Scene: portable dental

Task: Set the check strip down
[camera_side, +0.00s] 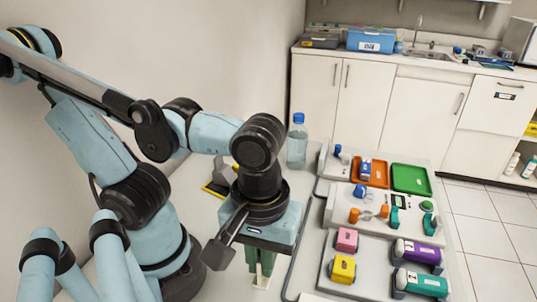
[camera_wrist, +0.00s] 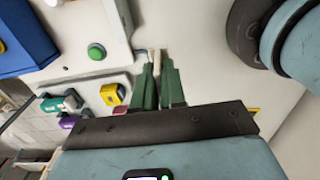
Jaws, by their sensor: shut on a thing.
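The check strip (camera_side: 261,283) appears as a small pale piece at the tips of my gripper (camera_side: 262,264) in the side view. In the wrist view the pale strip (camera_wrist: 156,62) stands between the green fingertips of my gripper (camera_wrist: 159,75). My gripper is shut on it and points down over the pale table, left of the white dental units. The fingers hide part of the strip. I cannot tell whether its lower end touches the table.
A white unit holds an orange tray (camera_side: 376,180) and a green tray (camera_side: 411,178). Pink (camera_side: 347,240) and yellow (camera_side: 342,269) blocks stand right of my gripper, beside purple (camera_side: 418,252) and teal (camera_side: 420,284) devices. A clear bottle (camera_side: 297,145) stands behind. A dark cable runs nearby.

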